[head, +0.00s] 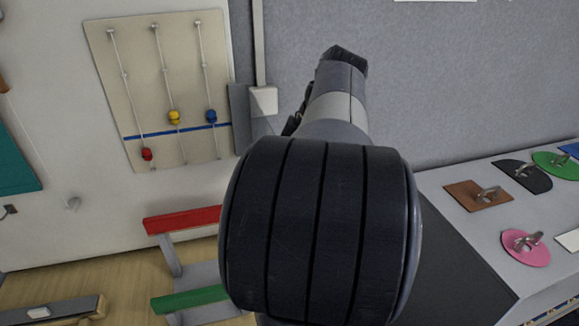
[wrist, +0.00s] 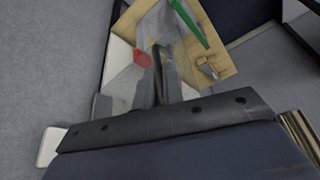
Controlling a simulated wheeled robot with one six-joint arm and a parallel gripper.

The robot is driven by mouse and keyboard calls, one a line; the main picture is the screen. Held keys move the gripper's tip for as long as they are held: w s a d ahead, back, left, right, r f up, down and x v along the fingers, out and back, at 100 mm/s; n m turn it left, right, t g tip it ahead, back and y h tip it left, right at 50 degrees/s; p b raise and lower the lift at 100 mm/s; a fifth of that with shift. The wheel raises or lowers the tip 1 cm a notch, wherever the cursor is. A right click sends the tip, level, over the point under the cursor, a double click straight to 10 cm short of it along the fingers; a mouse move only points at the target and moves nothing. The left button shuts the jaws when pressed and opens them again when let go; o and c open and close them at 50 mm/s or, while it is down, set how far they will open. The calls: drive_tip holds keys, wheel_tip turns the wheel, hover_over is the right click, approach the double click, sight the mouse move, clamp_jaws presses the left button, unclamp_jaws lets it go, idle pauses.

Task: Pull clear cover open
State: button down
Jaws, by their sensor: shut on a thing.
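In the wrist view my gripper (wrist: 162,62) has its narrow dark fingers close together, pinching at what looks like the edge of the clear cover (wrist: 115,98). The cover is a see-through pane left of the fingers; its outline is hard to make out. A white box (wrist: 50,146) shows at lower left there. In the head view the white box (head: 263,100) is on the grey wall under a vertical conduit, with a flat grey panel (head: 240,118) beside its left. I cannot tell whether that panel is the cover. My arm hides the gripper's fingertips in the head view.
A beige board (head: 160,80) with sliding coloured beads hangs at left. Red (head: 183,219) and green (head: 188,298) bars stand low over the wooden floor. The long table at right holds coloured pieces with metal handles, including a brown one (head: 477,195) and a pink one (head: 525,247).

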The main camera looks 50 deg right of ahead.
drive_tip(key=c, duration=1.5)
unclamp_jaws()
drive_tip(key=shift+w, duration=0.1)
drive_tip(key=v, duration=1.1)
drive_tip(key=shift+w+f, duration=0.1)
drive_tip(key=shift+f, duration=0.05)
drive_tip(key=x, duration=1)
drive_tip(key=shift+a+f, duration=0.15)
drive_tip(key=shift+f, duration=0.2)
drive_tip(key=shift+a, duration=0.1)
drive_tip(key=shift+r, duration=0.1)
